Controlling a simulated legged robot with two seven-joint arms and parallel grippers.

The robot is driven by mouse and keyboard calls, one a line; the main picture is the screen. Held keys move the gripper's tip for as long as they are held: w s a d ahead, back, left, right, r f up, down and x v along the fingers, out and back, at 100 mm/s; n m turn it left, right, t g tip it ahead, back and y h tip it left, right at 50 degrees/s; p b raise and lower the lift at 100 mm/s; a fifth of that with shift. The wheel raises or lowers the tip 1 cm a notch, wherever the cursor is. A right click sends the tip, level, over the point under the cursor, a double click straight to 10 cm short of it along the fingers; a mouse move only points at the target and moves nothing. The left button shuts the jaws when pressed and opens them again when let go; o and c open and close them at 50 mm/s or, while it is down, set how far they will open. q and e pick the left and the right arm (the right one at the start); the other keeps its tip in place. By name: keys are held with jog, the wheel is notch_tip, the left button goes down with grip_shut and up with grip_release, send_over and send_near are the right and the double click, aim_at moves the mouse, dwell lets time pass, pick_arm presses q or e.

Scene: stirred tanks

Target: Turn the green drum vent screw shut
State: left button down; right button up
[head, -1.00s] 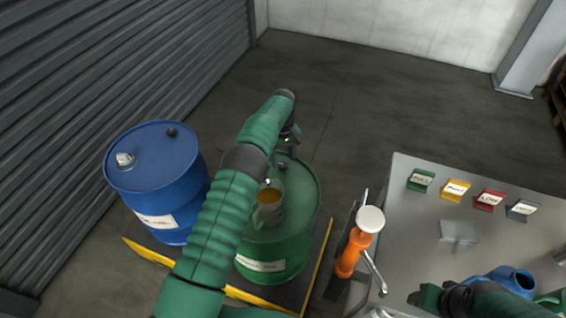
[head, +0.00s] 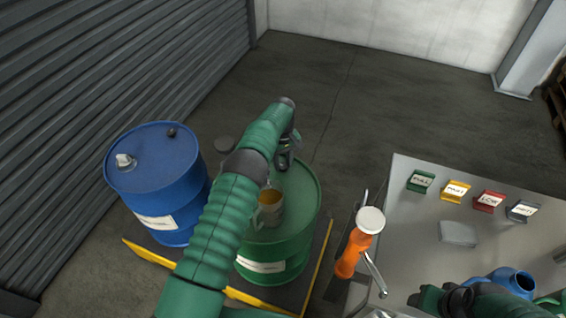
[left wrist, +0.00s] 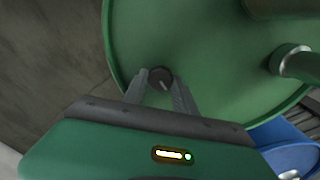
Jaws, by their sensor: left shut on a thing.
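The green drum (head: 300,225) stands right of the blue drum, partly hidden behind my left arm. Its vent screw (left wrist: 160,77) is a small dark round knob with a pale line across it, near the drum's rim in the left wrist view. My left gripper (left wrist: 160,85) is shut on the screw, one finger on each side. In the head view the left gripper (head: 284,162) points down at the drum top, and its fingers hide the screw. My right gripper (head: 425,298) is at the bottom right above the table; its fingers cannot be made out.
A clear mug (head: 269,208) of amber liquid is on the green drum's top, beside my forearm. The blue drum (head: 150,165) stands to the left. A steel table (head: 410,240) with labelled coloured blocks (head: 456,190) is at the right. An orange-handled tool with a white top (head: 370,220) stands between.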

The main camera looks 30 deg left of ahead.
aim_at(283, 165)
pick_arm(q)
jog(key=shift+m, duration=0.4)
pick_arm(e)
jog(key=shift+f, duration=0.1)
pick_arm(q)
jog(key=m, duration=0.3)
jog(key=shift+b, duration=0.3)
pick_arm(e)
jog(key=shift+f, duration=0.2)
pick_arm(q)
jog(key=m, duration=0.4)
jog(key=shift+m, duration=0.3)
pick_arm(e)
jog(key=shift+f, duration=0.1)
pick_arm(q)
jog(key=m, duration=0.9)
jog(key=shift+r+m, duration=0.1)
jog(key=shift+m, duration=0.3)
jog(key=c, duration=1)
grip_release()
notch_tip(283, 165, up, 17)
jog(key=p, duration=0.2)
jog(key=shift+f+p, duration=0.2)
jog(key=shift+p, duration=0.15)
pick_arm(e)
jog(key=v, duration=0.2)
jog(key=shift+w+r, duration=0.2)
jog(key=shift+r, duration=0.3)
